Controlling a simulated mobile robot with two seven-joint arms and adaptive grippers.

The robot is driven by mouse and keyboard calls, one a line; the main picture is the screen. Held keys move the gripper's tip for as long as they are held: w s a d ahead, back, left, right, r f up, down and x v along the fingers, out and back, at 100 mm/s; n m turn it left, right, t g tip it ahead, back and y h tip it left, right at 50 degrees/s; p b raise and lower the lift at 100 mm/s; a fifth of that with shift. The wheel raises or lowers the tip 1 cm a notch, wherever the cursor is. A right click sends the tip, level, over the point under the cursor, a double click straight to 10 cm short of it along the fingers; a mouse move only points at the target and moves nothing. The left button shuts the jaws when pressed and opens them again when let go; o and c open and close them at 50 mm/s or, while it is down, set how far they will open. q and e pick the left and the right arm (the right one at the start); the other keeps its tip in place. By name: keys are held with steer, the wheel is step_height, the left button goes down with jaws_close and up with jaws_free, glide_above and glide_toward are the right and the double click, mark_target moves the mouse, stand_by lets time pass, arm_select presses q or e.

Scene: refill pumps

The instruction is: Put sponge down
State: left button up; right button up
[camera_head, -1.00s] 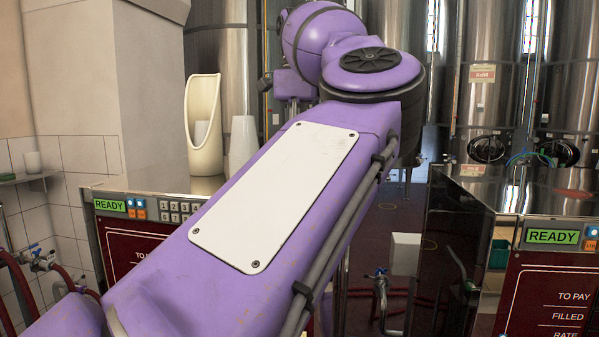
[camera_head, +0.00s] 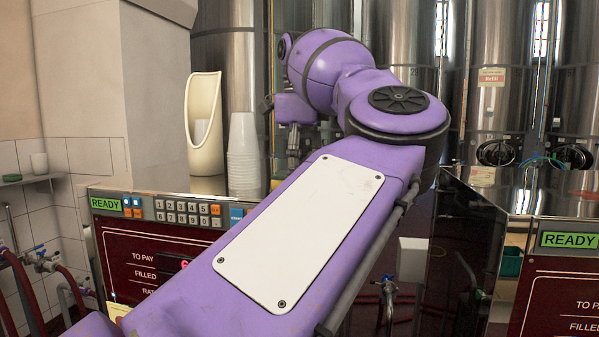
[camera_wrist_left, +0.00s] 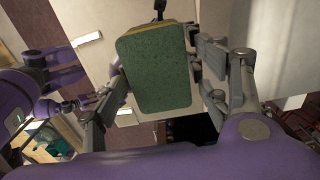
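The sponge (camera_wrist_left: 158,72), green on its broad face with a thin yellow edge, shows in the left wrist view. It sits between the grey fingers of my left gripper (camera_wrist_left: 160,90), which is shut on it. A pale wall or panel lies behind it. In the head view my purple left arm crosses the middle. I cannot make out the sponge there.
A cream dispenser (camera_head: 203,125) and stacked white cups (camera_head: 243,155) stand on the left machine (camera_head: 150,240). Another machine (camera_head: 560,270) stands right; steel tanks (camera_head: 492,80) line the back.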

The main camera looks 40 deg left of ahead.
arm_select(q)
steer(key=shift+r, duration=0.5)
step_height(320, 180, up, 12)
steer(key=p, duration=0.1)
steer(key=shift+f, duration=0.25)
arm_select(e)
steer(key=shift+a+r, duration=0.1)
steer(key=shift+r, duration=0.3)
steer(key=shift+w+r, duration=0.2)
steer(key=shift+r, duration=0.05)
